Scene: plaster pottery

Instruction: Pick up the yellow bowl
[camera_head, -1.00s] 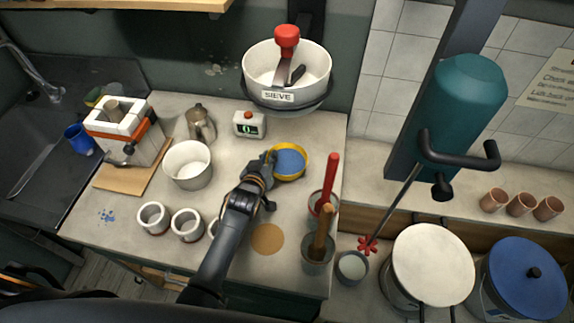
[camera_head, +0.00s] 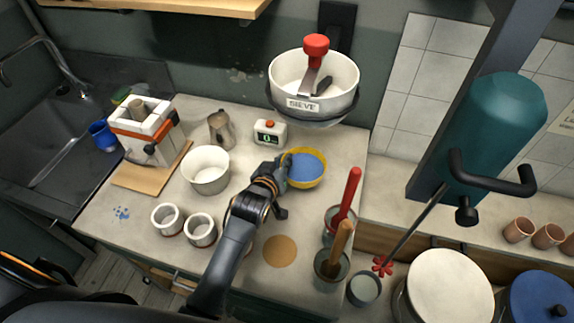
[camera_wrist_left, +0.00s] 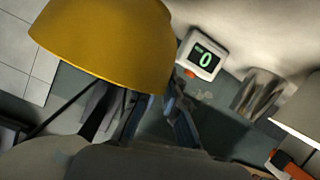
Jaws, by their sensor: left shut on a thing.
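The yellow bowl (camera_head: 322,180), blue inside, is at the back right of the worktop in the head view. Its yellow outside (camera_wrist_left: 110,40) fills the upper left of the left wrist view. My left gripper (camera_head: 285,168) reaches it from the front left and is shut on its left rim. In the left wrist view the fingers (camera_wrist_left: 150,103) meet the bowl's edge. I cannot tell whether the bowl is clear of the worktop. My right gripper is not in view.
A timer (camera_head: 270,132) stands behind the bowl and a sieve (camera_head: 340,75) hangs above. A white pot (camera_head: 206,172) and small white cups (camera_head: 200,230) are to the left. Pots with a red handle (camera_head: 350,188) and a wooden handle (camera_head: 341,242) stand to the right.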

